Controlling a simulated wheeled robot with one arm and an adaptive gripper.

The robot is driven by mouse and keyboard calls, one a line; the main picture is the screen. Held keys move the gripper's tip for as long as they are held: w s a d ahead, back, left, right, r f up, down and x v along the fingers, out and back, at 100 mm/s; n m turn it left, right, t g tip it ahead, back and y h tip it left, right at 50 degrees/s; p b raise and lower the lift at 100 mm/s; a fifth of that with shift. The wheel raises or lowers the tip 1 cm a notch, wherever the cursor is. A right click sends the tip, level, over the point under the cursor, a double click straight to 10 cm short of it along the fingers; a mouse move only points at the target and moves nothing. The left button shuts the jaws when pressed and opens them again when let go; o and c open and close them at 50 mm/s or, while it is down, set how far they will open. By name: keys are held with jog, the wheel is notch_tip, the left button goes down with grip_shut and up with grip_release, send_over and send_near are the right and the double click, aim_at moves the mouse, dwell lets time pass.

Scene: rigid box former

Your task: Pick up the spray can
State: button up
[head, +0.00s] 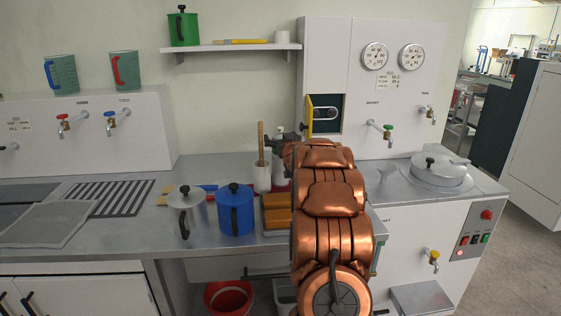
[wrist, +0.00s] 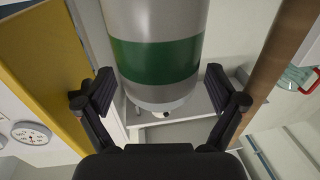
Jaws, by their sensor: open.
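The spray can, pale grey with a broad green band, fills the upper middle of the wrist view (wrist: 155,58). In the head view, a slim pale container (head: 280,168) stands at the back of the counter, partly hidden by my gripper and arm; it looks like the same can. My gripper (wrist: 160,92) is open, with one black finger on each side of the can. I see gaps between the fingers and the can, and no clear contact. In the head view my gripper (head: 284,141) is small and partly hidden by my copper arm.
A white pot with a wooden stick (head: 262,172) stands close left of the can. A yellow open door (head: 309,118) is near on the right. A blue pot (head: 235,212) and a grey pot (head: 187,213) stand in front. A wall shelf (head: 230,47) is above.

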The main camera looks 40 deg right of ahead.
jog(key=shift+c, duration=0.2)
grip_shut()
dwell(0.6)
